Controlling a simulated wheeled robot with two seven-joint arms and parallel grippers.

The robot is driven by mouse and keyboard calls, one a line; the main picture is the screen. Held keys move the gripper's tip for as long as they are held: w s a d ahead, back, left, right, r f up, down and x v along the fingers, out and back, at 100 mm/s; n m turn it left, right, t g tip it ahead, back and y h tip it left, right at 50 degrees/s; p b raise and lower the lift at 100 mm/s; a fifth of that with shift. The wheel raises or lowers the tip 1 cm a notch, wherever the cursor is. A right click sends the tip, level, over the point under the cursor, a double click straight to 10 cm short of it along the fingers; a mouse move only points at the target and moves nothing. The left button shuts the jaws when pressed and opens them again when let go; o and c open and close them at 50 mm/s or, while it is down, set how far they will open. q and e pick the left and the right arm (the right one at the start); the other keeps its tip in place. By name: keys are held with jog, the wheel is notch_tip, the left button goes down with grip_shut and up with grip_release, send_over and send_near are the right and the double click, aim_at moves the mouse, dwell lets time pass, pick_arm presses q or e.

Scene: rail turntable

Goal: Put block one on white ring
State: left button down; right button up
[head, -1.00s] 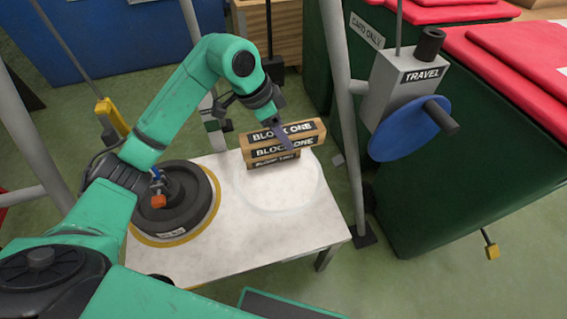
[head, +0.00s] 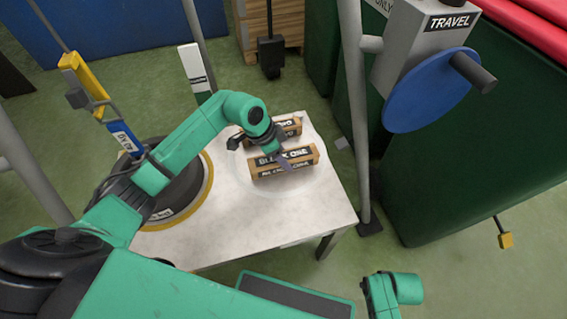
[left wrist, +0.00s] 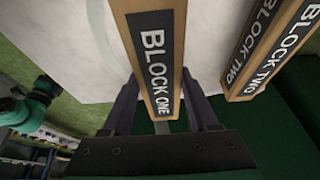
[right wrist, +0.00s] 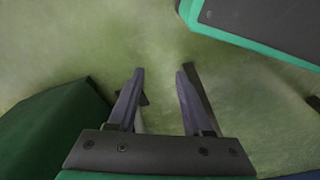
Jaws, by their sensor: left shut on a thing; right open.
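Block one (head: 285,163) is a wooden bar with a black label. It is over the white ring (head: 318,184), which lies pale on the white table. My left gripper (head: 284,158) is shut on it; the left wrist view shows block one (left wrist: 155,62) between the fingers. I cannot tell whether its underside touches the ring. Block two (head: 291,127) is a similar bar just behind it, apart from it; in the left wrist view block two (left wrist: 262,45) is at the right. My right gripper (right wrist: 160,72) is open and empty over the green floor.
A dark round turntable (head: 180,190) with a yellow rim is on the table's left. A grey post (head: 352,130) and a blue wheel (head: 430,92) stand right of the table (head: 225,235). A dark green cabinet (head: 450,170) is beyond. The table's front is clear.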

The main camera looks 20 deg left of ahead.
pick_arm(q)
jog(key=shift+f, duration=1.15)
pick_arm(e)
jog(key=shift+w+a+r, duration=0.2)
jog(key=shift+w+r, duration=0.05)
jog(key=shift+r, duration=0.35)
pick_arm(q)
jog(key=shift+c, duration=0.8)
grip_release()
jog(key=shift+f, duration=0.15)
jog(key=shift+r, duration=0.2)
jog(key=p+v, duration=0.2)
jog(key=v, duration=1)
jog(key=shift+d, duration=0.1)
pick_arm(e)
jog(key=s+f, duration=0.1)
jog(key=s+d+f, duration=0.1)
jog(key=f, duration=0.1)
jog(key=s+f, duration=0.1)
jog(key=shift+d+f, duration=0.3)
jog(key=shift+f, duration=0.1)
